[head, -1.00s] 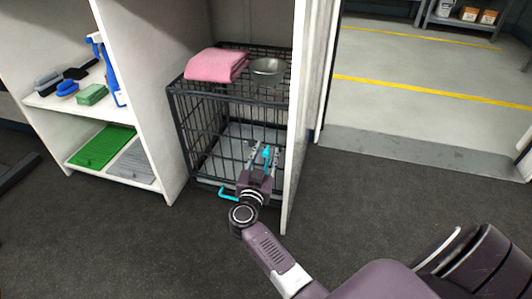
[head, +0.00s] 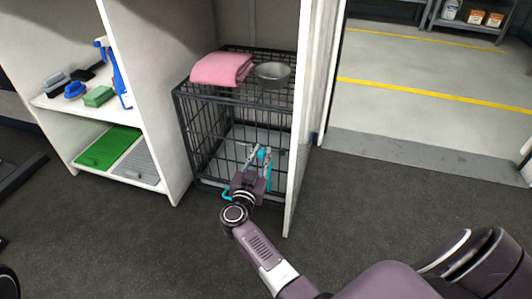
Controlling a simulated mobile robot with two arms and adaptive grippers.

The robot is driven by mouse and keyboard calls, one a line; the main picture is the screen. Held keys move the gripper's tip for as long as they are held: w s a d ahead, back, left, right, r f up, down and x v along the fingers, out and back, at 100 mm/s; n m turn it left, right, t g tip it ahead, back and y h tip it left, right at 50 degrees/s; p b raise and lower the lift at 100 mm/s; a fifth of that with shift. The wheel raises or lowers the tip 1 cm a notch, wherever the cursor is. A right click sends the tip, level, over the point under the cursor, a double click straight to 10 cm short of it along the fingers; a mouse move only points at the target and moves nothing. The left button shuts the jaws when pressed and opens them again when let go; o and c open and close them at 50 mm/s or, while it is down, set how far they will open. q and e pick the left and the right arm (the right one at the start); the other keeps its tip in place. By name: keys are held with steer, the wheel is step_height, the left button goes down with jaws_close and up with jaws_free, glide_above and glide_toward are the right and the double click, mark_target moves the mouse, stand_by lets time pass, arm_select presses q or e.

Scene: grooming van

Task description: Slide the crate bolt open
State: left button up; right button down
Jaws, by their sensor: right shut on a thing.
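The black wire crate (head: 205,128) stands in the right bay of the white shelf unit, its barred front facing me. My right gripper (head: 259,153) is at the right part of the crate front, its fingers closed around the turquoise bolt (head: 262,154). A turquoise piece (head: 227,194) also shows low on the crate front, left of my gripper and partly behind it. My gripper covers much of the bolt, so its far end and its catch cannot be made out. My left gripper is not in view.
A folded pink towel (head: 222,69) and a metal bowl (head: 272,74) sit on the crate. A white side panel (head: 298,150) stands close right of my right gripper. Brushes and a spray bottle (head: 118,75) are on the left shelf.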

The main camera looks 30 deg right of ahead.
steer(key=shift+w+a, duration=0.1)
steer(key=shift+a, duration=0.1)
steer(key=c, duration=1.8)
jaws_free()
steer(key=shift+w+a, duration=0.1)
steer(key=shift+o, duration=0.2)
steer(key=shift+s+d+f, duration=0.1)
steer(key=shift+s+d, duration=0.2)
steer(key=shift+d, duration=0.05)
steer(key=shift+s+d+f+b, duration=0.1)
steer(key=shift+s+d+b, duration=0.6)
steer(key=shift+s+b, duration=0.1)
steer(key=s+a+r+n+t+y+p, duration=0.2)
steer(key=s+a+r+n+y+p, duration=0.25)
steer(key=a+p, duration=0.65)
steer(key=s+a+r+n+t+y+p, duration=0.1)
steer(key=s+a+r+n+y+p, duration=0.3)
steer(key=p, duration=1.3)
steer(key=s+a+f+n+g+y+p, duration=0.1)
steer(key=s+a+n+g+y+p, duration=0.3)
steer(key=s+p, duration=0.8)
steer(key=a+y+p, duration=0.1)
steer(key=a+p, duration=0.1)
steer(key=p, duration=0.3)
steer(key=shift+s+f+g+p, duration=0.25)
steer(key=shift+f+g+p, duration=0.05)
steer(key=shift+f, duration=0.1)
